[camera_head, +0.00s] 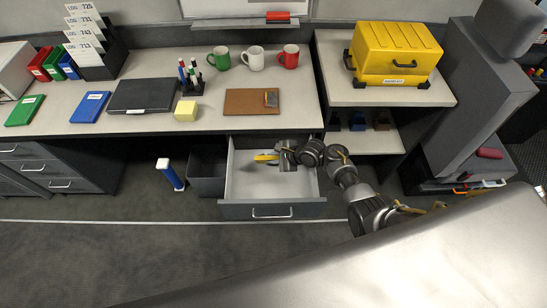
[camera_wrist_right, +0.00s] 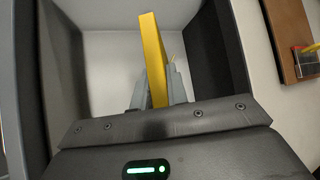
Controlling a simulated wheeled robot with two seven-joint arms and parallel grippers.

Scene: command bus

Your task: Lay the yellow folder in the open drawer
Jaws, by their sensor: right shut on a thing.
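The yellow folder (camera_head: 266,157) shows edge-on in the head view, above the open drawer (camera_head: 272,208). My right gripper (camera_head: 280,157) is shut on the folder, over the back part of the drawer. In the right wrist view the folder (camera_wrist_right: 153,60) stands up narrow between the two fingers of the right gripper (camera_wrist_right: 158,95), with the pale drawer floor (camera_wrist_right: 105,50) and dark side walls around it. I cannot tell whether the folder touches the drawer floor. No other thing shows in the drawer. My left gripper is not in view.
The desk (camera_head: 300,105) overhangs the drawer's back. On it lie a clipboard (camera_head: 240,103), a yellow note block (camera_head: 186,110), a black laptop-like case (camera_head: 142,96) and mugs (camera_head: 254,58). A dark bin (camera_head: 206,170) stands left of the drawer. Floor in front is clear.

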